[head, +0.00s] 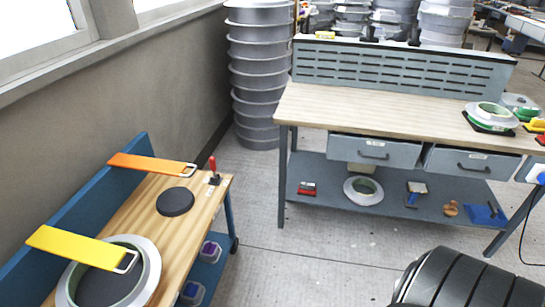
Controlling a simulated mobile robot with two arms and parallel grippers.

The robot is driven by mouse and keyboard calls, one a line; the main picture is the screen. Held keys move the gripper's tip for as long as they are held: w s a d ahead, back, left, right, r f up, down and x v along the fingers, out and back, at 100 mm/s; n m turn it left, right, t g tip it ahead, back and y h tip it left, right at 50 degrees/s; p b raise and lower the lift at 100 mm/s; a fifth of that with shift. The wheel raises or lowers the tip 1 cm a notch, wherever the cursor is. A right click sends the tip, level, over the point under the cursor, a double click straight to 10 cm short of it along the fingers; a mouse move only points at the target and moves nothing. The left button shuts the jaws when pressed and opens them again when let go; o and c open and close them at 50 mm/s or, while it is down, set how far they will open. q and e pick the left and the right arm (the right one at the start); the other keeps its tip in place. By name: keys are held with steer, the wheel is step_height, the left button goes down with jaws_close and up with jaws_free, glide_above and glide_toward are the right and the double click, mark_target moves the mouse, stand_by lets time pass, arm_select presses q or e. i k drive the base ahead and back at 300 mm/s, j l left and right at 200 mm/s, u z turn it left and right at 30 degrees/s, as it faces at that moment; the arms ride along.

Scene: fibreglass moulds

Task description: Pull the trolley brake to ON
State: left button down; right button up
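The trolley (190,215) stands at the lower left, with a wooden top, a blue back panel (75,215) and a lower shelf. A small lever with a red handle (212,164) stands roughly upright at the far right corner of its top, on a dark base (214,180). It looks like the brake. Small pale labels lie beside the base, too small to read. Neither of my grippers is in view, and nothing touches the lever.
On the trolley lie a black disc (175,202) and a ringed round mould (149,271); orange (145,162) and yellow (75,245) flat pieces reach over the top. A workbench (390,112) stands right. Stacked grey moulds (258,75) stand behind. Floor between is clear.

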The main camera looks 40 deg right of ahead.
mark_target(212, 159)
steer(key=z, duration=0.85)
